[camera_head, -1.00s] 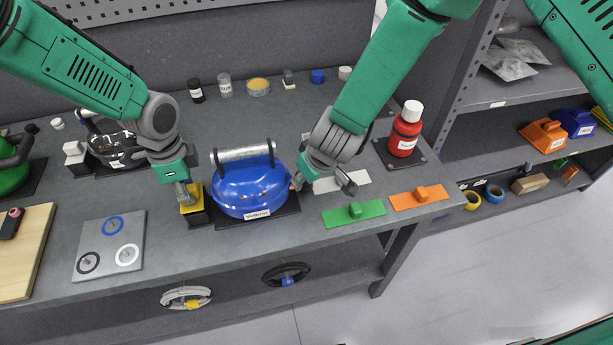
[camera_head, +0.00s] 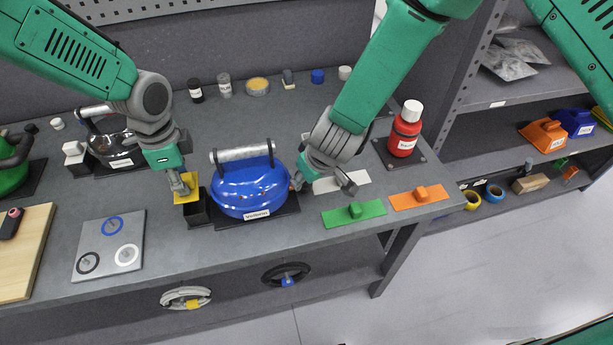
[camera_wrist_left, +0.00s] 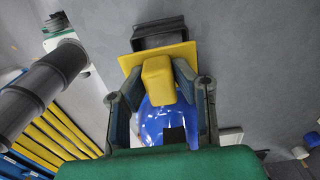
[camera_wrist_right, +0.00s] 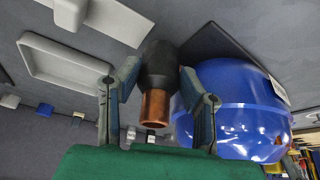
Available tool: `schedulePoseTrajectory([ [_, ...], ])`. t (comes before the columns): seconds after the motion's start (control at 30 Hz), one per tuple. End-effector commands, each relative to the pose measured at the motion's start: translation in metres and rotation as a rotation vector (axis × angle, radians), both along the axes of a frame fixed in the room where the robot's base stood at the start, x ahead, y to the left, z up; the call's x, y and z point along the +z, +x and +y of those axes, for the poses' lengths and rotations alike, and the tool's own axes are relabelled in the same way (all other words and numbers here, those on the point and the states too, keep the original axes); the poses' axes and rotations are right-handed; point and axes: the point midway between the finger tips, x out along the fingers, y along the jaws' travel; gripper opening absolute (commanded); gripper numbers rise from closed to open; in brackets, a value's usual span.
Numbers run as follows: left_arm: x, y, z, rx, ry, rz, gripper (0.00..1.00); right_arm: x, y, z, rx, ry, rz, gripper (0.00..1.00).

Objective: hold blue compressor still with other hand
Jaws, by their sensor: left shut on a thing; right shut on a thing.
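The blue compressor (camera_head: 250,192), with a silver cylinder (camera_head: 242,153) on top, sits upright on a dark base plate (camera_head: 258,224). My right gripper (camera_head: 298,182) is at its right side. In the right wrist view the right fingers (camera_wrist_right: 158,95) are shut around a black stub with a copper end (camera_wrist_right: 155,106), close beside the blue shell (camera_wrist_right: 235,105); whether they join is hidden. My left gripper (camera_head: 184,186) is shut on a yellow lid (camera_head: 189,195) by its block handle (camera_wrist_left: 158,78). The lid is raised above an open black box (camera_head: 197,212) at the compressor's left.
A dark silver compressor (camera_head: 118,150) stands behind left. A grey plate with rings (camera_head: 109,245) lies front left. Green (camera_head: 354,214) and orange (camera_head: 416,197) handled plates and a red bottle (camera_head: 404,132) are at right. Small jars line the back. The front middle edge is clear.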

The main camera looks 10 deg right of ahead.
Motion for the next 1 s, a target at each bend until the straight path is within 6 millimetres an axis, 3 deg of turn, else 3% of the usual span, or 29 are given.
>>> schedulePoseTrajectory([
  [0.27, 0.001, 0.000, 0.001, 0.001, 0.000, 0.000, 0.00, 0.001, 0.001, 0.000, -0.001, 0.001, -0.003, 0.00],
  [1.0, 0.027, 0.001, 0.053, 0.001, -0.001, -0.001, 0.00, 0.002, 0.002, 0.000, -0.002, 0.000, -0.006, 0.00],
])
